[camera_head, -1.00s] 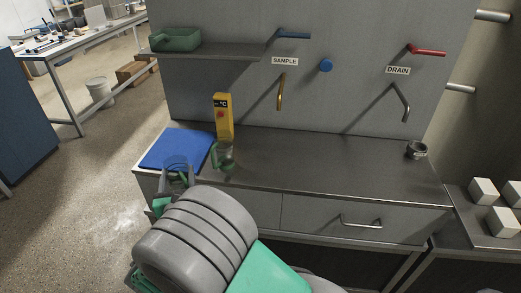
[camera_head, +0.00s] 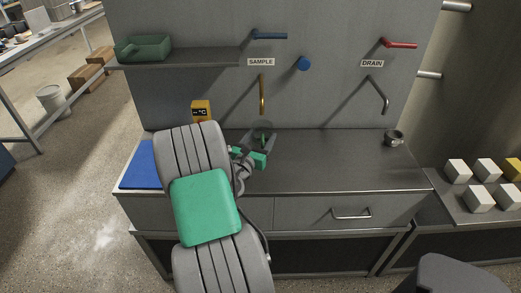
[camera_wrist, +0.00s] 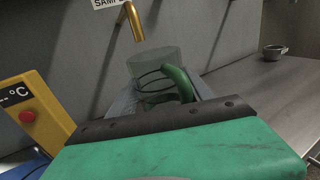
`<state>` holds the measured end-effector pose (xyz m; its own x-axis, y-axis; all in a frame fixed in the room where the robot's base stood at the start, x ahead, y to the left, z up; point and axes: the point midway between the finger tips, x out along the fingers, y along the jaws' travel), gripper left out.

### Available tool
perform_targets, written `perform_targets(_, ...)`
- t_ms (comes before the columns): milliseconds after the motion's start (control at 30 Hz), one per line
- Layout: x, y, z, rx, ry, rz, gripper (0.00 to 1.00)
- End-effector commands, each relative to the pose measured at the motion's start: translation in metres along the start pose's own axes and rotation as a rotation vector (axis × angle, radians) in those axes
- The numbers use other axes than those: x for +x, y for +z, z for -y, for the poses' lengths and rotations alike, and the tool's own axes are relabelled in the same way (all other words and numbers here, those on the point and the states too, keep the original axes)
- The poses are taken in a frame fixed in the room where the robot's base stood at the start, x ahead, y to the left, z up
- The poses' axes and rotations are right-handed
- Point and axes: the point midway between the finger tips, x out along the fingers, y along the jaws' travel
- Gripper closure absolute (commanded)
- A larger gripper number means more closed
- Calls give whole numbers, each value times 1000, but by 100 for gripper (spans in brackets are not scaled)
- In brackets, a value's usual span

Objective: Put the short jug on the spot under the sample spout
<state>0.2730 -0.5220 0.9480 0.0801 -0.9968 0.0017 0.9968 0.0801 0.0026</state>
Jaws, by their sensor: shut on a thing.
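A clear, short jug with a green handle (camera_head: 263,133) is at the back of the counter, just below the sample spout. In the wrist view, the jug (camera_wrist: 150,62) stands between my finger ends, with its green handle toward me. My gripper (camera_wrist: 160,98) is shut on it. The brass sample spout (camera_head: 262,95) hangs from the wall under the SAMPLE label. In the wrist view, the spout's end (camera_wrist: 137,36) appears over the jug's left rim. I cannot tell whether the jug's base touches the counter. Any spot mark beneath it is hidden.
A yellow temperature unit (camera_head: 201,111) stands left, partly behind my arm. A blue mat (camera_head: 138,166) lies at the counter's left. A small grey cup (camera_head: 393,138) stands right, near the drain spout (camera_head: 381,95). The counter (camera_head: 330,165) between is clear.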

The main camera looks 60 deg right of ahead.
Motion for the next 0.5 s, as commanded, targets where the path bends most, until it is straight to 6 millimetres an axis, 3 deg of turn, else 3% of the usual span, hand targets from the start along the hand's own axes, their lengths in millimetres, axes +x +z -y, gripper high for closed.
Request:
perform_targets(33,8,-18,-3,-4,-2,-4,91)
perform_targets(100,20,-32,-8,-5,-1,-3,91)
perform_targets(333,41,-58,-15,-2,-3,-2,91)
perform_targets(500,41,-85,-16,-4,-1,-2,91)
